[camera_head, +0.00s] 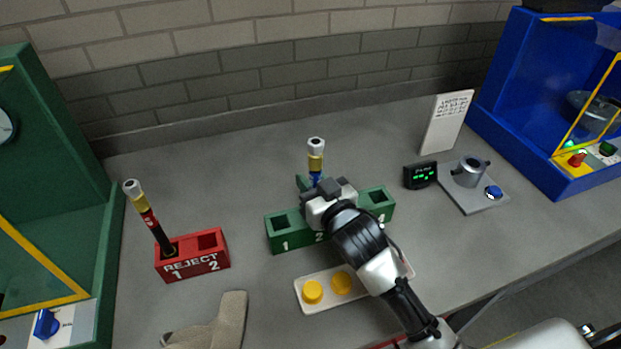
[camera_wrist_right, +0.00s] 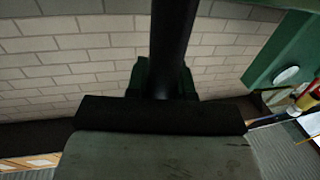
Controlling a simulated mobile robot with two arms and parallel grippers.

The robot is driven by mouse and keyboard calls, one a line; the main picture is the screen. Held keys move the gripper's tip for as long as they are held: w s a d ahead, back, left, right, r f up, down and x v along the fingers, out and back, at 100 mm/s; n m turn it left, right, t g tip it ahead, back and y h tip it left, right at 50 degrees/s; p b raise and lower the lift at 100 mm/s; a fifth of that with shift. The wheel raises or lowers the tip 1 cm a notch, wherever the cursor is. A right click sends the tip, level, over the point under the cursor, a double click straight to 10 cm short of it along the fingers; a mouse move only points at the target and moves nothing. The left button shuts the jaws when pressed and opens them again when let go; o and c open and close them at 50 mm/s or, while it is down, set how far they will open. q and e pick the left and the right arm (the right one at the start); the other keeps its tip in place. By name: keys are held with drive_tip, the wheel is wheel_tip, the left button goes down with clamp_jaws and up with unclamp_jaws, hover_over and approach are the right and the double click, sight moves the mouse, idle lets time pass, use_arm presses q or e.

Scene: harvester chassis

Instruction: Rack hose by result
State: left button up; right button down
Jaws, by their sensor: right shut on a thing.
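The green rack (camera_head: 285,239) stands mid-table with numbered slots; my right arm covers its middle. Slot 1 looks empty, and the slot at its right end looks open. My right gripper (camera_head: 318,186) is shut on a hose (camera_head: 316,166) with a silver end and yellow and blue bands. The hose stands upright above the rack; its lower end is hidden, so I cannot tell whether it sits in a slot. The right wrist view shows the black hose (camera_wrist_right: 172,50) at the gripper. The red REJECT rack (camera_head: 196,266) holds another hose (camera_head: 148,217), tilted, in slot 1; its slot 2 is empty.
A white tray (camera_head: 313,305) with yellow caps lies in front of the green rack. A small display (camera_head: 420,175), a metal fixture plate (camera_head: 478,200) and a white sign (camera_head: 446,122) stand right. A green machine (camera_head: 50,180) and blue machine (camera_head: 520,90) flank the table. A beige glove-like item (camera_head: 230,318) lies front left.

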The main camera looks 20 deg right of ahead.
drive_tip(key=shift+f, duration=0.1)
drive_tip(key=c, duration=0.9)
unclamp_jaws()
drive_tip(key=shift+f, duration=0.1)
drive_tip(key=b+v, duration=0.2)
drive_tip(key=v, duration=0.9)
